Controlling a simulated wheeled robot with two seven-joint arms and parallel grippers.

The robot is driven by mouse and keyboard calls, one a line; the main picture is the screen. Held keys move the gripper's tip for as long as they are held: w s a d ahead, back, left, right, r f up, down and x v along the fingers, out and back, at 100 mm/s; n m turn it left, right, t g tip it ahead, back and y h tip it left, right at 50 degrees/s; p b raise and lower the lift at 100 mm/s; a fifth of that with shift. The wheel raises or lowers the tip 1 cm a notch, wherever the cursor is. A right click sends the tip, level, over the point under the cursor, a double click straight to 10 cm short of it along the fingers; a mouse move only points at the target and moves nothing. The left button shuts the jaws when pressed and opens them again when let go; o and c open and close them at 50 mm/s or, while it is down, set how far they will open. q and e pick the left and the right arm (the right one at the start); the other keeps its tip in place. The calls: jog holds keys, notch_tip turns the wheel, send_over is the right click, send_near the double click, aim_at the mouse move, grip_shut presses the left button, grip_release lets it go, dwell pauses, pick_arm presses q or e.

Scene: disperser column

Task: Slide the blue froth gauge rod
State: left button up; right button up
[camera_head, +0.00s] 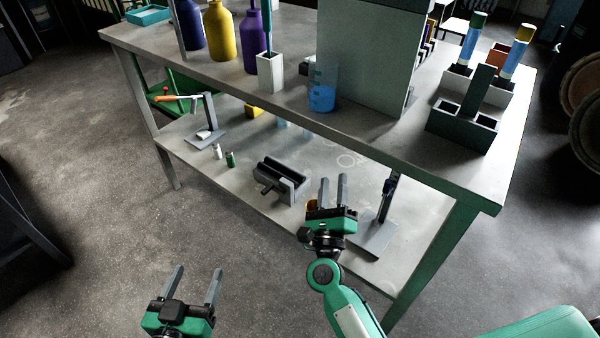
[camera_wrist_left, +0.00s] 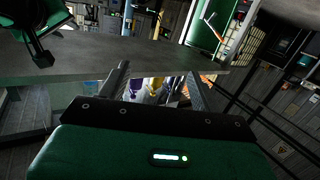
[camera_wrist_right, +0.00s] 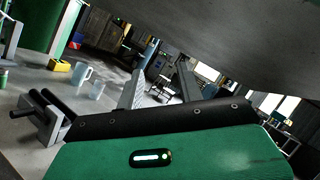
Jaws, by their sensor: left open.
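A small stand on the lower shelf has a flat grey base plate (camera_head: 370,241) and a thin upright with a dark blue part (camera_head: 387,190). I cannot tell whether this is the froth gauge rod. My right gripper (camera_head: 333,177) is left of that stand, over the front of the lower shelf. Its fingers are apart with nothing between them, as the right wrist view (camera_wrist_right: 158,65) also shows. My left gripper (camera_head: 198,271) is open and empty, in front of the bench over the floor. The left wrist view (camera_wrist_left: 158,78) shows its fingers spread.
The bench top (camera_head: 420,155) overhangs the lower shelf. A grey vise-like block (camera_head: 284,181) lies left of my right gripper, with a lever stand (camera_head: 207,130) further left. A blue-filled beaker (camera_head: 322,92) and a dark green holder (camera_head: 463,126) stand on top. Floor is clear at left.

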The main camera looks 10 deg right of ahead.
jog(key=d+f+m+g+h, duration=0.4)
jog(key=m+g+h, duration=0.3)
jog(key=m, duration=0.4)
jog(key=m+g+h, duration=0.2)
jog(key=m+g, duration=0.3)
jog(key=m, duration=0.1)
send_near(385, 186)
pick_arm(q)
notch_tip(385, 186, up, 11)
jog(key=s+t+h+b, duration=0.1)
jog(key=t, duration=0.6)
jog(key=shift+s+d+n+t+h, duration=0.2)
jog(key=shift+n+t+h, duration=0.1)
jog(key=shift+h, duration=0.1)
pick_arm(e)
jog(key=x, duration=1.1)
grip_shut()
